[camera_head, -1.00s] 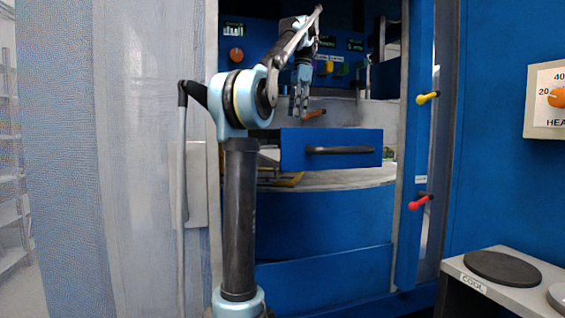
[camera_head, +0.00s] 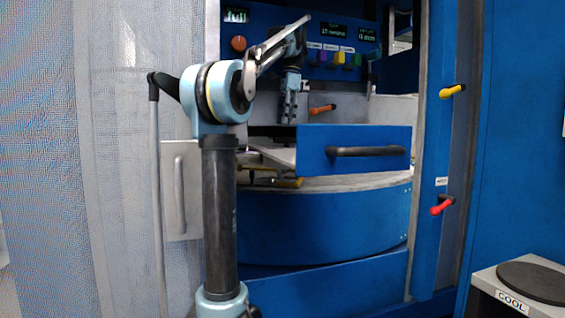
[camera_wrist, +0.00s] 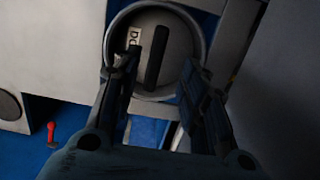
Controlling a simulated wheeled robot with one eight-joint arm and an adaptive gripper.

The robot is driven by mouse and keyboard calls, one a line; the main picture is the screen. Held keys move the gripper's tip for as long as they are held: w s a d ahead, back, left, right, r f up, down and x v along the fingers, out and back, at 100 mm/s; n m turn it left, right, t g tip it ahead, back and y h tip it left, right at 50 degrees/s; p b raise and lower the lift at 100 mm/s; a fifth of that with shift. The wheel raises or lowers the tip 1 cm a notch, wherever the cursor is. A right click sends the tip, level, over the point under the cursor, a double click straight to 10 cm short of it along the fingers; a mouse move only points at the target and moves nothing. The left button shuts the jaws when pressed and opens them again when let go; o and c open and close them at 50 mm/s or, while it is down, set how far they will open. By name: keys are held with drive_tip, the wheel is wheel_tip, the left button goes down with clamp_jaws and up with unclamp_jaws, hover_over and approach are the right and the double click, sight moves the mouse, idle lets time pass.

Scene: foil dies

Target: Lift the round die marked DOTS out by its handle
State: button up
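The round die (camera_wrist: 165,30) is a grey disc in the wrist view, with a black bar handle (camera_wrist: 157,58) and a white label, partly covered, reading "DO". It sits inside a round grey rim. My gripper (camera_wrist: 160,68) is open, with one finger on each side of the handle's lower end in the picture. I cannot tell whether the fingertips reach the handle's depth. In the head view my gripper (camera_head: 289,108) points down near the left end of the blue drawer front (camera_head: 315,145). The die does not show there.
The drawer front has a dark handle (camera_head: 367,151). An orange lever (camera_head: 322,109) is right of my gripper. Yellow (camera_head: 453,91) and red (camera_head: 442,205) levers are on the right post. A bench marked COOL (camera_head: 512,301) stands at lower right.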

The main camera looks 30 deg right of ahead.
sight(286, 138)
drive_tip(key=shift+s+f, duration=0.1)
drive_tip(key=shift+f, duration=3.85)
drive_tip(key=shift+c, duration=0.2)
clamp_jaws()
